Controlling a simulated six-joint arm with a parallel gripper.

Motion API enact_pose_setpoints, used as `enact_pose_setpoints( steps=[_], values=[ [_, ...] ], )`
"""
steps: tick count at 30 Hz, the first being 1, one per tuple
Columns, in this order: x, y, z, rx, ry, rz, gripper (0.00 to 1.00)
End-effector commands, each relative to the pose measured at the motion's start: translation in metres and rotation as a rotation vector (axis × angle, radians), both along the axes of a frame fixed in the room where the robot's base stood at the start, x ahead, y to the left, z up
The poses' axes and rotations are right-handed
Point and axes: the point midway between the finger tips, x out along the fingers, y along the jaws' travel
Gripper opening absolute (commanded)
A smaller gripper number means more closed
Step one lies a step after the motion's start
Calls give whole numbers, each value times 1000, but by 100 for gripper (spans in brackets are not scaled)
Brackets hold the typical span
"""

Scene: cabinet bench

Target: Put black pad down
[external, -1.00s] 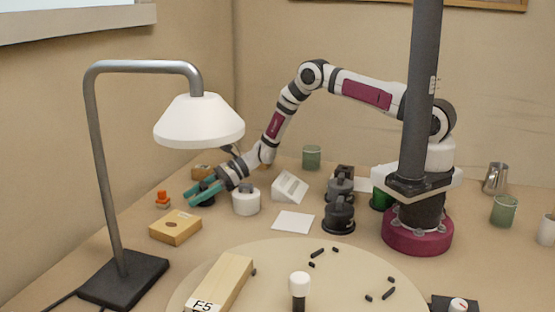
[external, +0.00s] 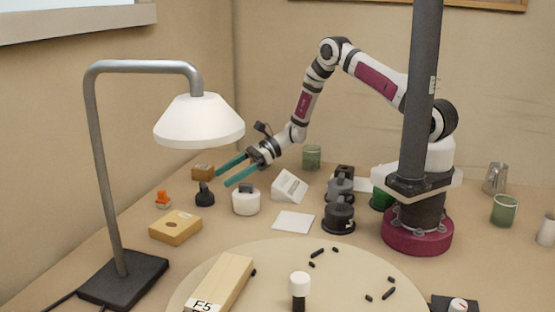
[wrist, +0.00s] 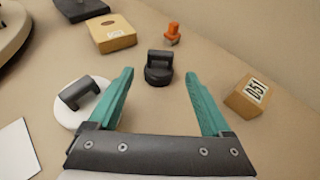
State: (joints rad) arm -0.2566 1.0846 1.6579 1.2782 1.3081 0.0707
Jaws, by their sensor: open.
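The black pad (external: 204,196) is a small round black piece with a raised handle. It stands upright on the table in the external view. In the wrist view the black pad (wrist: 159,69) lies ahead of my fingertips, centred between them. My gripper (external: 229,175) is open, with two long teal fingers, and sits raised above and to the right of the pad, apart from it. The wrist view shows my gripper (wrist: 161,82) with wide-spread, empty fingers.
A white round piece with a dark handle (external: 246,201) stands to the pad's right. A wooden block (external: 203,172) is behind it, an orange piece (external: 162,200) to its left, and a yellow box (external: 176,227) in front. A desk lamp (external: 199,122) stands at the left.

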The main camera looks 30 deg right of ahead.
Motion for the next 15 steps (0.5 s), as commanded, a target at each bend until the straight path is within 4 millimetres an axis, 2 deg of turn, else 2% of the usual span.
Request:
enact_pose_setpoints(
  steps=[3, 8, 11, 14, 15],
  values=[
    [0, -11, 4, 0, 0, 0, 83],
    [-1, -14, 10, -2, -8, 9, 83],
    [-11, -24, 43, -26, -72, 80, 83],
    [-45, -53, 105, -102, -208, 236, 83],
    [-66, -69, 127, -150, -268, 311, 83]
  ],
)
